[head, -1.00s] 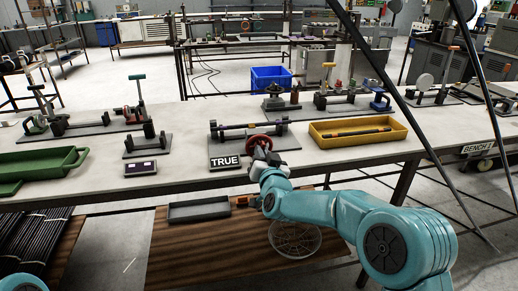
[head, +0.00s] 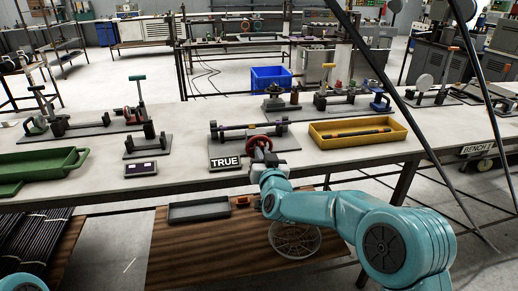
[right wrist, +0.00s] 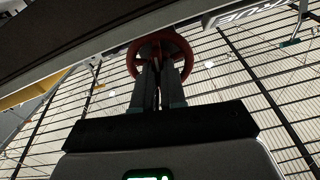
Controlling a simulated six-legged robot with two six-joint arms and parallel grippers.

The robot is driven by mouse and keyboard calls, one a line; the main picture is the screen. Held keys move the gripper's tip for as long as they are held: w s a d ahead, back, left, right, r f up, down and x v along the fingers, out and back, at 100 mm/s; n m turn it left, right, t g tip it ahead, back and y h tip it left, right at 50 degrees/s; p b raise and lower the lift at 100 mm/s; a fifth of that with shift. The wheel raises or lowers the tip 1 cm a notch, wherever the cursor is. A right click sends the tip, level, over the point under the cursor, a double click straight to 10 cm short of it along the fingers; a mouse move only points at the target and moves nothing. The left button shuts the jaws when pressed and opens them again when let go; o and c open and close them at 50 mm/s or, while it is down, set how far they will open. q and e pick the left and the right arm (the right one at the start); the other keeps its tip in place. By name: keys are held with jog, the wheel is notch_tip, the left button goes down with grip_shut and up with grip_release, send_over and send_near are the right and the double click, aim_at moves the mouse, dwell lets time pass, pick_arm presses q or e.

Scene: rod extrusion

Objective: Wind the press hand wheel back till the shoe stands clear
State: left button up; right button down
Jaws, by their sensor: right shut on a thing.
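The red press hand wheel (head: 259,144) is at the front of the press (head: 246,128), by the TRUE sign on the bench's front edge. My right gripper (head: 265,157) reaches it from below and in front. In the right wrist view the red wheel (right wrist: 184,48) shows face-on, and the two fingers (right wrist: 158,84) are close together on its lower rim. The press has a dark horizontal bar between upright end pieces. I cannot make out the shoe or its gap. My left gripper is not in view; only a bit of teal arm shows at bottom left.
A yellow tray (head: 316,134) with a dark rod stands right of the press. The TRUE sign (head: 226,162) and a small display box (head: 141,169) stand left of the wheel. A green tray (head: 70,172) lies at far left. A grey tray (head: 200,211) sits on the lower shelf.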

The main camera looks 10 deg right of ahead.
jog(key=shift+n, duration=1)
jog(key=shift+r+n+p, duration=0.1)
jog(key=shift+n+p, duration=0.25)
jog(key=shift+n, duration=0.65)
jog(key=shift+n, duration=1)
